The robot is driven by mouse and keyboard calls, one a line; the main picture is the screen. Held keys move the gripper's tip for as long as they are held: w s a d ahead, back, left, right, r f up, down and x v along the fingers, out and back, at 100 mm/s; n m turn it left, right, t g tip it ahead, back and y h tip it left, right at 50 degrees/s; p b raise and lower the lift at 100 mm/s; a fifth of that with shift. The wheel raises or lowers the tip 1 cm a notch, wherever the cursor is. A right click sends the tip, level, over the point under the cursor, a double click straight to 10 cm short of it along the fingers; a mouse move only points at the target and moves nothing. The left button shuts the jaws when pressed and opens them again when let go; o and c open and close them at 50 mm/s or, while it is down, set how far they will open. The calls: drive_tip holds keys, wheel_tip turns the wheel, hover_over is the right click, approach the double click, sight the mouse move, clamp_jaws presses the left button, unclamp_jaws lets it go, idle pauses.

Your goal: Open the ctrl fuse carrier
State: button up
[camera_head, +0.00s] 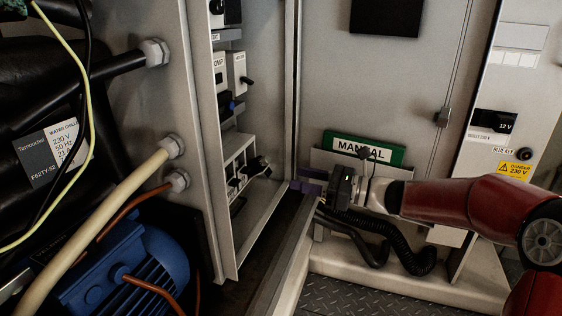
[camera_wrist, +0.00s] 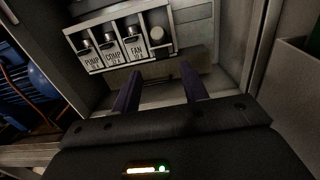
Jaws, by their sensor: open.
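A row of fuse carriers shows in the wrist view, with the PUMP (camera_wrist: 88,50), COMP (camera_wrist: 110,45) and FAN (camera_wrist: 135,42) labels readable. At the row's right end is a fourth carrier (camera_wrist: 157,36) with a pale round face. Its label cannot be read; its place suggests the ctrl carrier, and it looks different from the others, perhaps tilted out. In the head view a dark part (camera_head: 258,167) sticks out at that end of the row. My gripper (camera_wrist: 160,82) is open and empty, its purple fingers below the row and apart from it. It also shows in the head view (camera_head: 303,186).
Switches (camera_head: 228,75) sit above the fuse row inside the narrow cabinet bay. The bay's metal edge (camera_head: 293,100) stands between the row and the door side. A green MANUAL folder (camera_head: 362,149) sits in a door pocket behind my gripper. A blue motor (camera_head: 130,265) lies at the lower left.

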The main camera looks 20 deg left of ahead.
sight(270, 173)
drive_tip(key=a, duration=0.7)
drive_tip(key=shift+w+a+f+b, duration=0.1)
drive_tip(key=shift+w+a+b, duration=0.2)
drive_tip(key=shift+w+b, duration=0.1)
